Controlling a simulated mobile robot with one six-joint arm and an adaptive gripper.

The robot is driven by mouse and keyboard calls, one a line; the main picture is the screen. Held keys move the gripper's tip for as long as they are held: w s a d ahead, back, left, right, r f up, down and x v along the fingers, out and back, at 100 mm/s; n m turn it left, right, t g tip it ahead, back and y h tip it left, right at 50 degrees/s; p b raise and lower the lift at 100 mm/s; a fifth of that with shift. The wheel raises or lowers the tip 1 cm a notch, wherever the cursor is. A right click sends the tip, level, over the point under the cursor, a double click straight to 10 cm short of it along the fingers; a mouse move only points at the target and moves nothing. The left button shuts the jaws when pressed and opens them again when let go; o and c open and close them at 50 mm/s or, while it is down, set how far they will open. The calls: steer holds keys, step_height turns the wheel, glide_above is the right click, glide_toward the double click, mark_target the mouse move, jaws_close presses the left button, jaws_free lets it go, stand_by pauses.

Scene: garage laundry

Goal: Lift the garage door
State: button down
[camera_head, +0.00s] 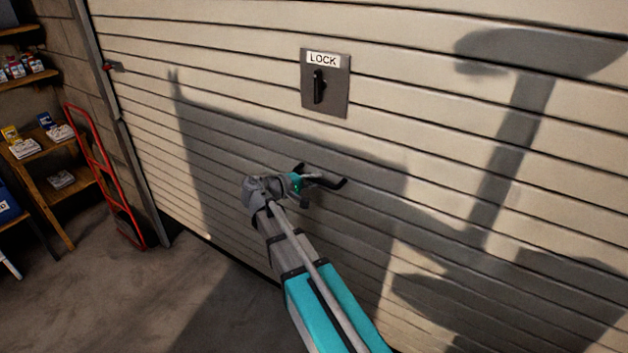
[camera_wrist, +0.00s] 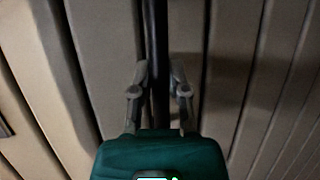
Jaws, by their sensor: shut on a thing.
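The garage door (camera_head: 160,110) is a wide cream door of horizontal slats, and it fills most of the head view. A dark lock plate (camera_head: 338,97) labelled LOCK sits on it, with its black lever upright. Below the plate is a black door handle (camera_head: 333,184). My gripper (camera_head: 309,182) is at the handle, with the handle's right end sticking out past the fingers. In the wrist view, the two grey fingers (camera_wrist: 158,90) are on either side of the dark handle bar (camera_wrist: 160,40), shut on it. The door's bottom edge is low, near the floor.
A red hand truck (camera_head: 105,175) leans by the left wall, next to wooden shelves (camera_head: 55,185) with small boxes. The door's metal side track (camera_head: 122,125) runs down the left. The concrete floor (camera_head: 130,290) in front is clear.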

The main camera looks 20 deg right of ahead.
steer(key=c, duration=0.6)
jaws_free()
steer(key=shift+f, duration=0.2)
steer(key=b, duration=2.9)
glide_toward(326, 243)
steer(key=x, duration=0.4)
steer(key=shift+d, duration=0.4)
steer(key=p+v, duration=0.2)
steer(key=v, duration=1.1)
steer(key=shift+a+r+p, duration=0.25)
steer(key=shift+a+p, duration=0.15)
